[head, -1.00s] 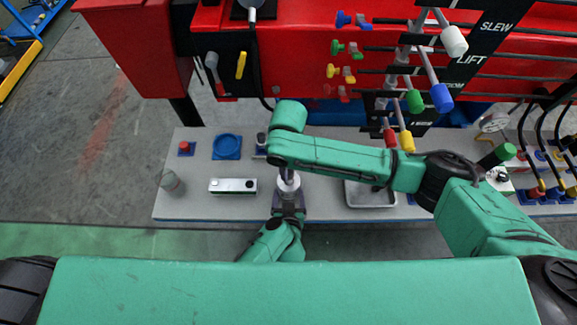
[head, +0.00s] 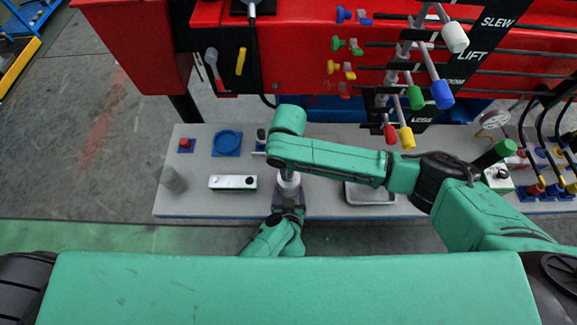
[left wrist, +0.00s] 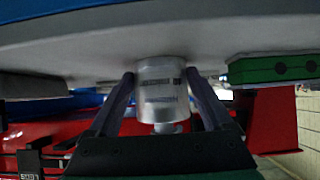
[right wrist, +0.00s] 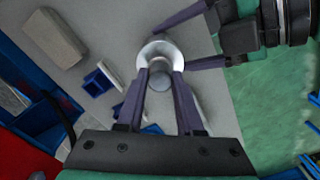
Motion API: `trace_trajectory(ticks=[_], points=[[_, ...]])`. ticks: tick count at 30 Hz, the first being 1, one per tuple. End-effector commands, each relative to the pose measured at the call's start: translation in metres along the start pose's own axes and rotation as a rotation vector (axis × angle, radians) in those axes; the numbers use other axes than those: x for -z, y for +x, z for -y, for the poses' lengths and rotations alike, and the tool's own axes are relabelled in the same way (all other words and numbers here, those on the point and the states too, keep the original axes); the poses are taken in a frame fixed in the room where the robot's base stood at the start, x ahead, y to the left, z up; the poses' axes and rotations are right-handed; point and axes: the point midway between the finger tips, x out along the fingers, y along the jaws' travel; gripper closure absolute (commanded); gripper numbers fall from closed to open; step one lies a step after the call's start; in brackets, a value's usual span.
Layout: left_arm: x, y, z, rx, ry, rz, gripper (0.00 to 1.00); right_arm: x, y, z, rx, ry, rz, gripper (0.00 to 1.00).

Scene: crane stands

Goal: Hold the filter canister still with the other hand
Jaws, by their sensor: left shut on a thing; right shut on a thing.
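The filter canister (head: 288,187) stands upright near the front edge of the grey bench, a short white and silver cylinder. In the left wrist view the canister (left wrist: 162,85) appears upside down, with a small round knob at its end. My left gripper (head: 288,205) comes from the front and is shut around the canister's side. My right gripper (right wrist: 163,80) is above it, pointing down, its fingers shut on the round grey knob (right wrist: 160,81) at the canister's top. The right forearm partly hides the canister in the head view.
On the grey bench (head: 320,205) lie a white-and-green level-like block (head: 233,182), a blue round dish (head: 227,142), a red button (head: 184,144) and a metal tray (head: 370,195). A red crane panel with coloured levers (head: 441,94) stands behind.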

Motion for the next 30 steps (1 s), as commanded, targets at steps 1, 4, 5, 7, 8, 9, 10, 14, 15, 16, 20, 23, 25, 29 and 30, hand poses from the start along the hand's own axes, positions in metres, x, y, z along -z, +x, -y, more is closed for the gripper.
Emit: trace_trajectory(ticks=[1, 4, 5, 7, 8, 9, 10, 14, 15, 16, 20, 23, 25, 29, 30], points=[[0.0, 0.0, 0.0, 0.001, 0.0, -0.001, 0.92, 0.0, 0.001, 0.0, 0.0, 0.0, 0.0, 1.0], [0.0, 0.0, 0.0, 0.001, 0.0, -0.001, 0.92, 0.0, 0.003, 0.0, 0.001, 0.0, 0.0, 1.0], [0.0, 0.0, 0.0, 0.001, 0.0, -0.001, 0.92, 0.0, 0.004, 0.0, 0.001, 0.0, 0.0, 1.0], [0.0, 0.0, 0.0, 0.001, 0.0, -0.001, 0.92, 0.0, 0.006, 0.0, 0.001, 0.0, 0.0, 1.0], [0.0, 0.0, 0.0, 0.001, 0.0, -0.001, 0.92, 0.0, 0.006, 0.0, 0.001, 0.001, 0.0, 1.0], [0.0, 0.0, 0.0, 0.001, 0.0, -0.001, 0.92, 0.0, 0.007, 0.0, 0.001, 0.001, 0.0, 1.0], [0.0, 0.0, 0.0, 0.001, 0.0, -0.001, 0.92, 0.0, 0.008, 0.0, 0.001, 0.001, -0.001, 1.0], [0.0, 0.0, 0.0, 0.001, 0.0, -0.001, 0.92, 0.0, 0.01, 0.0, 0.001, 0.001, -0.001, 1.0], [0.0, 0.0, 0.0, 0.001, 0.0, -0.001, 0.92, 0.0, 0.011, 0.0, 0.001, 0.001, -0.001, 1.0], [0.0, 0.0, 0.0, 0.001, 0.0, -0.001, 0.92, 0.0, 0.012, 0.0, 0.001, 0.001, -0.001, 1.0], [0.001, 0.0, 0.0, 0.001, 0.0, -0.001, 0.92, 0.0, 0.015, 0.0, 0.0, 0.001, 0.0, 1.0], [0.001, 0.0, 0.0, 0.0, 0.0, -0.001, 0.92, 0.0, 0.016, 0.0, 0.0, 0.001, 0.0, 0.49], [0.001, 0.0, 0.0, 0.0, 0.0, -0.001, 0.92, 0.0, 0.016, 0.0, 0.0, 0.0, 0.0, 0.29], [0.001, 0.0, 0.0, 0.0, 0.0, -0.001, 0.92, 0.0, 0.016, 0.0, 0.0, 0.0, 0.0, 0.29], [0.001, 0.0, 0.0, 0.0, 0.0, -0.001, 0.92, 0.0, 0.016, 0.0, 0.0, 0.0, 0.0, 0.29]])
